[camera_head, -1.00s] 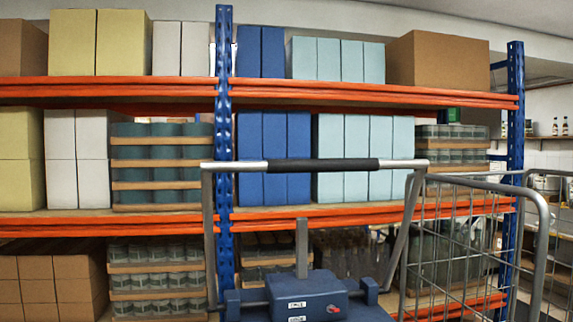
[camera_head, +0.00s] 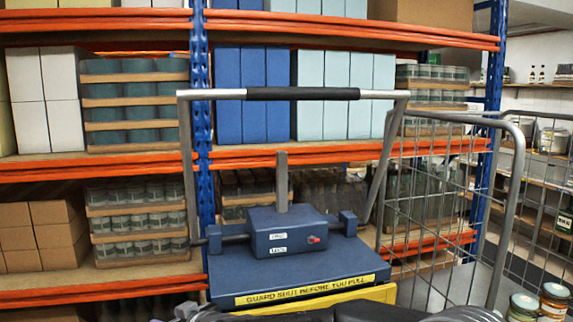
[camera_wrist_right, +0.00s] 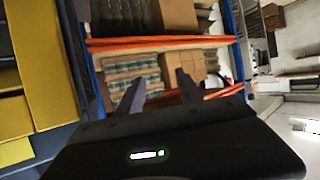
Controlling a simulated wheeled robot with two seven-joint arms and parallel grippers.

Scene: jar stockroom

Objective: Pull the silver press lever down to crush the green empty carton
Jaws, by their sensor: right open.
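The silver press lever (camera_head: 372,94) is a raised frame with a black grip (camera_head: 303,93) along its top bar, seen in the head view. Its side arms run down to the blue press (camera_head: 300,262). The lever stands up above the press. The green carton is not visible in either view. My right gripper (camera_wrist_right: 157,92) shows in the right wrist view, its two dark fingers apart with nothing between them, pointing toward shelving. It is not clearly seen in the head view and not touching the lever. My left gripper is not in view.
A yellow label (camera_head: 305,290) runs along the press's front edge. A wire cage trolley (camera_head: 507,225) stands close on the right, with jars (camera_head: 553,297) beyond it at lower right. Orange-beamed shelves (camera_head: 100,165) with boxes and jars fill the back. Yellow surfaces (camera_wrist_right: 45,60) are left of the right gripper.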

